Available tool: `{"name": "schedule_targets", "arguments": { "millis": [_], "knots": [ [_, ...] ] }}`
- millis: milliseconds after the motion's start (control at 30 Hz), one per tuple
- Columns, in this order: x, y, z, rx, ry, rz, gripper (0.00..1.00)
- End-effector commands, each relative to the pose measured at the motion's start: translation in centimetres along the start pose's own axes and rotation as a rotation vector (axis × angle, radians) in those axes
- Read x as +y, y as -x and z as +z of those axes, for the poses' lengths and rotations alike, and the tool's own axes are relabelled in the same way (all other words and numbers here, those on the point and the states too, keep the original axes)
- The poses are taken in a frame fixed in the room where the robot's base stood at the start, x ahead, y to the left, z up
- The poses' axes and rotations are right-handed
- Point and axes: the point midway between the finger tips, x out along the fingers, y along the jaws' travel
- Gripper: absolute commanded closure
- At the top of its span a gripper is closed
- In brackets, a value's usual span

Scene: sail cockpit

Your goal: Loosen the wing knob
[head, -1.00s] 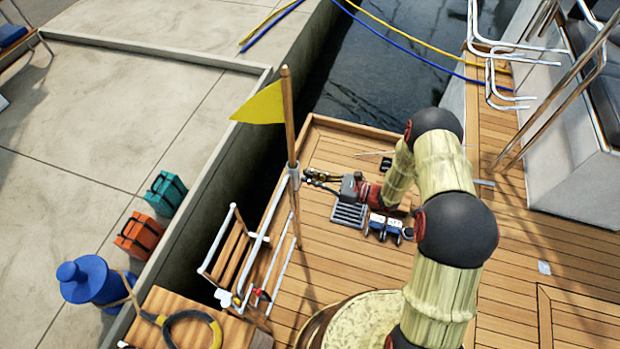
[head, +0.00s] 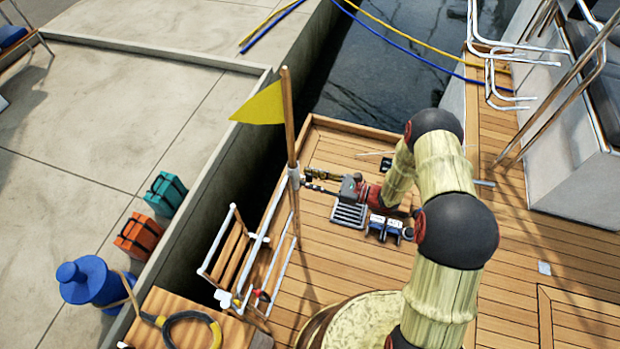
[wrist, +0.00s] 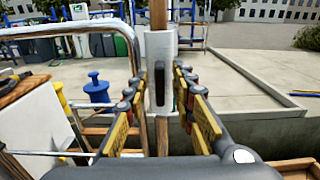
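The wing knob (wrist: 159,83) is a dark, narrow piece, upright in the wrist view, on the face of a pale grey clamp (wrist: 159,50). The clamp is around a wooden pole (wrist: 158,13). In the head view the clamp (head: 294,178) sits partway up the pole (head: 290,120), which carries a yellow flag (head: 262,105). My gripper (wrist: 158,88) is open, with one finger on each side of the knob in the wrist view. In the head view my gripper (head: 309,180) is at the clamp's right. I cannot tell whether the fingers touch the knob, which is hidden in the head view.
A white tubular rail (head: 236,255) stands below and left of the clamp; its curved tube shows left of my fingers in the wrist view (wrist: 125,35). A wooden table (head: 175,310) is at the lower left. The quay (head: 110,130) lies across a dark gap.

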Motion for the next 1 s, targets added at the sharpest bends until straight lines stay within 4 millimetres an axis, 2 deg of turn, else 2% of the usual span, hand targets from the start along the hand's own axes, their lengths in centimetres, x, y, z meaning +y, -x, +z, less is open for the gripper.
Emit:
{"name": "schedule_targets", "arguments": {
  "millis": [233, 367, 467, 800, 1000],
  "knots": [
    [0.0, 0.0, 0.0, -0.001, 0.0, 0.0, 0.73],
    [-0.1, 0.7, 0.0, 0.0, 0.0, -0.002, 0.73],
    [-0.1, 2.1, 0.0, 0.0, 0.0, -0.004, 0.73],
    [-0.2, 8.9, 0.0, 0.0, 0.001, -0.005, 0.73],
    [-0.1, 11.3, 0.0, -0.001, 0.0, -0.002, 0.73]
  ]
}}
